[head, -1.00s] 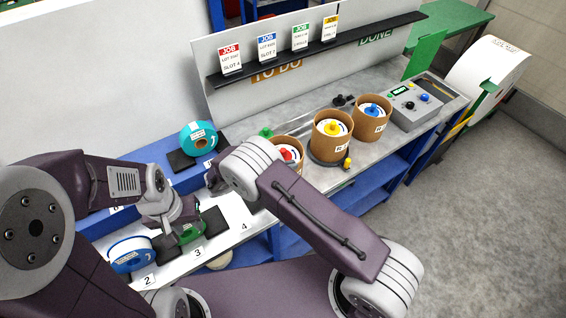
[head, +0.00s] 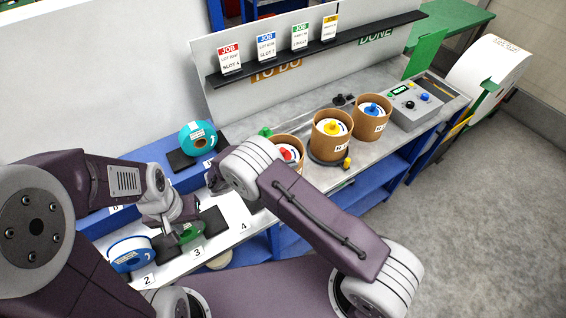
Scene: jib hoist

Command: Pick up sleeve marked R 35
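Three brown cardboard sleeves stand on the bench: one with a red knob (head: 298,143), one with a yellow knob (head: 326,150), and one with a blue knob (head: 369,130). The middle and right ones carry white labels starting with R; their numbers are too small to read surely. The red-knob sleeve is partly hidden by my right arm. My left gripper (head: 180,218) is low at the left, beside a green roll near slot 3. My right gripper (head: 216,180) is left of the sleeves, largely behind its own wrist. Neither gripper's finger opening shows clearly.
A teal roll (head: 197,138) sits on the blue shelf and a blue-white roll (head: 131,253) at slot 2. The green roll (head: 190,234) is at slot 3. A grey control box (head: 420,104) stands right of the sleeves. Job cards line the dark rail (head: 281,63).

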